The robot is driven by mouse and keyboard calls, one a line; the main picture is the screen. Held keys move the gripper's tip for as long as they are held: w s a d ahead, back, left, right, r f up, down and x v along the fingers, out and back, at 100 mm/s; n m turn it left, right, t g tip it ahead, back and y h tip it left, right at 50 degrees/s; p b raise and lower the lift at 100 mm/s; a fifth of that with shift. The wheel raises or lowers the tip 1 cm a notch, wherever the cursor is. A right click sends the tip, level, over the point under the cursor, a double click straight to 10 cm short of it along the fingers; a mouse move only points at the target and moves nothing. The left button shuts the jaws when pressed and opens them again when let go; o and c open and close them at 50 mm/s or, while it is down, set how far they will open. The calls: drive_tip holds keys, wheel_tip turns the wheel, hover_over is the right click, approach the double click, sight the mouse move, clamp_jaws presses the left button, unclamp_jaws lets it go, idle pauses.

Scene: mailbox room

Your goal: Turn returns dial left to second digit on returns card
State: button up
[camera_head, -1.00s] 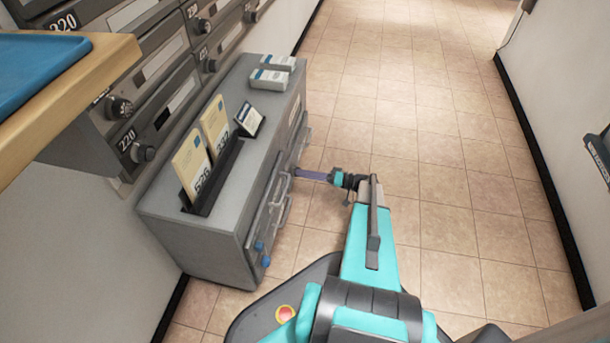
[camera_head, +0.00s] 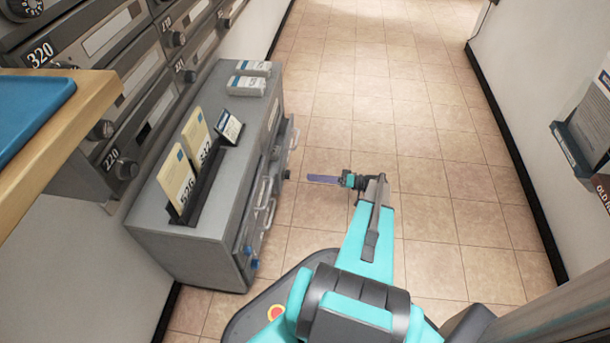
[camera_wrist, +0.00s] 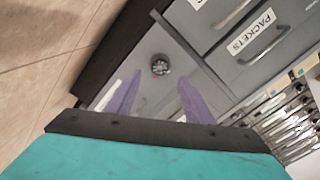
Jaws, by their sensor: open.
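My gripper (camera_head: 322,180) is open, its purple fingers pointing at the front of the grey cabinet (camera_head: 185,245) with a gap between. In the wrist view a small dark round dial (camera_wrist: 160,65) with a red mark sits on a plain grey panel, framed between the spread, empty fingers (camera_wrist: 160,82). The fingers look apart from it. Its digits are too small to read. A small white-and-blue card (camera_head: 230,127) leans in a black holder on the cabinet top; its text is unreadable, and I cannot tell if it is the returns card.
Tan envelopes (camera_head: 175,178) marked 526 and 332 stand in the holder. Small boxes (camera_head: 247,85) lie behind. Mailboxes with dials (camera_head: 125,168) line the left wall. The tiled floor (camera_head: 420,170) is open to the right.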

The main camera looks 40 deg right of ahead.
drive_tip(key=shift+p+v, duration=0.3)
drive_tip(key=shift+v, duration=1.15)
drive_tip(key=v, duration=1.2)
